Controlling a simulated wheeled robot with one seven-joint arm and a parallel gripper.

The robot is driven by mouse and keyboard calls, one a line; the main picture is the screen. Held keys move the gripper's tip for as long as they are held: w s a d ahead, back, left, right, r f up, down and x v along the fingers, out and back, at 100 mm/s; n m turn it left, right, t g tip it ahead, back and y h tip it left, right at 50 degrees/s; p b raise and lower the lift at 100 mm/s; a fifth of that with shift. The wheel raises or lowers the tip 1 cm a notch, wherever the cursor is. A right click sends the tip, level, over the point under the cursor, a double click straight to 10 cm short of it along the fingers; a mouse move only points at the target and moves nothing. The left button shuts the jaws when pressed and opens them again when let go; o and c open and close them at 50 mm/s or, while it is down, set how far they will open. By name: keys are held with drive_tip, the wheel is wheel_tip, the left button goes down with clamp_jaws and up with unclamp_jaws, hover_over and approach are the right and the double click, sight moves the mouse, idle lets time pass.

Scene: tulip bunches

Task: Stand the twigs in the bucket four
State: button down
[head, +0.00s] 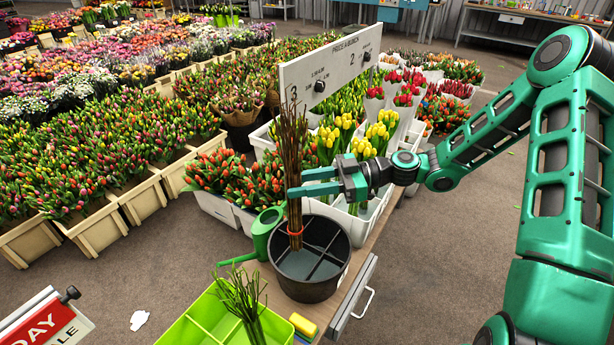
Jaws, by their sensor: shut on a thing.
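The twigs (292,135) are a tall, thin brown bundle, nearly upright, with a red band near the lower end. My gripper (305,182) is shut on them around mid-height, reaching in from the right. A black round bucket (310,290) with inner dividers stands below on the bench. The lower end of the twigs shows inside the bucket's outline, towards its back left. I cannot tell whether it touches the bucket floor. No number shows on the bucket.
A green watering can (262,232) stands close at the bucket's left. A green divided crate (190,330) with green stems (243,305) is in front. A numbered white board (335,72) rises just behind the twigs. White tulip crates stand behind the bucket.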

wheel_tip(320, 180, down, 21)
drive_tip(key=d, duration=0.1)
drive_tip(key=shift+d, duration=0.25)
idle(1.8)
drive_tip(key=shift+w+f, duration=0.1)
drive_tip(key=shift+f, duration=0.3)
idle(0.5)
drive_tip(key=c, duration=0.6)
unclamp_jaws()
drive_tip(key=d, duration=0.7)
drive_tip(key=d+r, duration=0.1)
drive_tip(key=d, duration=0.2)
drive_tip(key=shift+w+d, duration=0.2)
drive_tip(key=shift+d, duration=0.15)
